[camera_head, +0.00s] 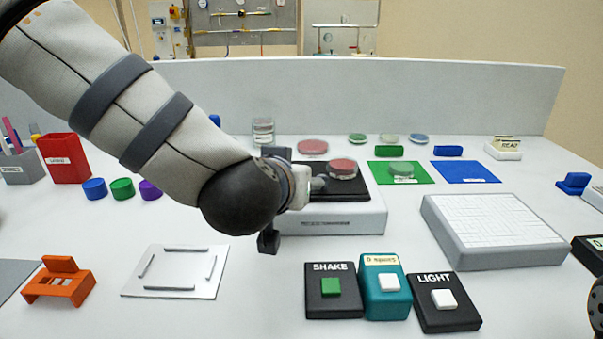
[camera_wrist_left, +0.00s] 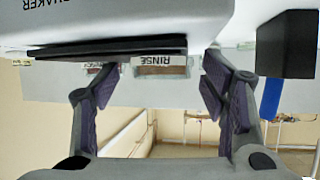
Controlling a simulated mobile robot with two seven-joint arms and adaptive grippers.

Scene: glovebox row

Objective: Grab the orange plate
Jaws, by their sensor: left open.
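No dish reads as plainly orange. One reddish-pink round dish (camera_head: 343,168) sits on the black top of the shaker (camera_head: 330,220), and another reddish-pink dish (camera_head: 313,147) sits behind it. My left gripper (camera_head: 318,185) is at the shaker's left side, close to the dish on top, and is mostly hidden by its own wrist. In the left wrist view the gripper (camera_wrist_left: 157,85) is open, its fingers apart with nothing seen held. The shaker (camera_wrist_left: 75,22) fills the top there, upside down. A RINSE label (camera_wrist_left: 160,68) shows between the fingers. My right gripper is not recognisable.
Green mat (camera_head: 385,178) with a dish and blue mat (camera_head: 470,173) lie right of the shaker. SHAKE (camera_head: 332,303) and LIGHT (camera_head: 447,318) button boxes stand in front. An orange stand (camera_head: 60,280) and a metal plate (camera_head: 190,286) are at front left. A low wall (camera_head: 400,95) closes the back.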

